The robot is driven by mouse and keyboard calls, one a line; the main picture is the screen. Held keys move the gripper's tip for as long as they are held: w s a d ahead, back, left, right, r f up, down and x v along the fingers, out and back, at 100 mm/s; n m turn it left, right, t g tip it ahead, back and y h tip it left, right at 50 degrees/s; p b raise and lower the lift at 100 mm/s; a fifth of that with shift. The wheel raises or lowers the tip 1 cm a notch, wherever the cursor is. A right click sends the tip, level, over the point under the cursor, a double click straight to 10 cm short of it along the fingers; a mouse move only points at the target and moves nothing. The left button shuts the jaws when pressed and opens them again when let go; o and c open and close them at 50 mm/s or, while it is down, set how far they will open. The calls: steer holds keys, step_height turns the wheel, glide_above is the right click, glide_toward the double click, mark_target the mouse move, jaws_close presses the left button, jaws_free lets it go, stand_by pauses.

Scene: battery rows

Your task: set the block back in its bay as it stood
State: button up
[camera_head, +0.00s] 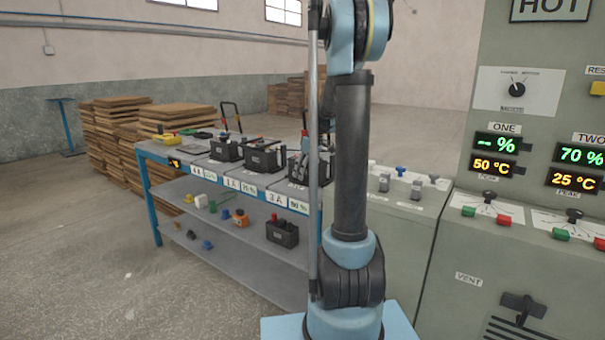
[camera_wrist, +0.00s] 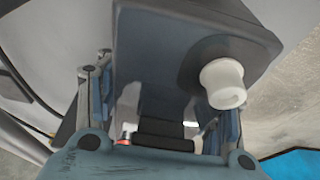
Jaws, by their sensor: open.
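In the wrist view a dark grey block-like body (camera_wrist: 195,45) fills the upper middle, close to the camera, with a white round stub (camera_wrist: 223,83) on its near face. My gripper (camera_wrist: 165,90) is open, one finger on each side of its lower part; I cannot tell whether they touch it. In the head view dark battery blocks stand on the rack top: one at the left (camera_head: 227,150), one in the middle (camera_head: 264,155), and one at the right (camera_head: 297,168), partly hidden by my arm. Another block (camera_head: 283,233) sits on the shelf below. My gripper cannot be made out there.
The blue-framed rack (camera_head: 150,190) carries labels and small coloured parts. A green-grey cabinet (camera_head: 450,260) at the right has displays; ONE shows dashes and 50 °C, TWO shows 70 % and 25 °C. Wood stacks (camera_head: 120,140) stand behind; floor at the left is clear.

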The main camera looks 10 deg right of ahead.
steer(key=shift+r, duration=0.15)
steer(key=v, duration=0.5)
steer(key=s+d, duration=0.8)
steer(key=shift+s+d, duration=0.25)
steer(key=shift+d, duration=0.05)
steer(key=o, duration=0.9)
steer(key=shift+r, duration=2.95)
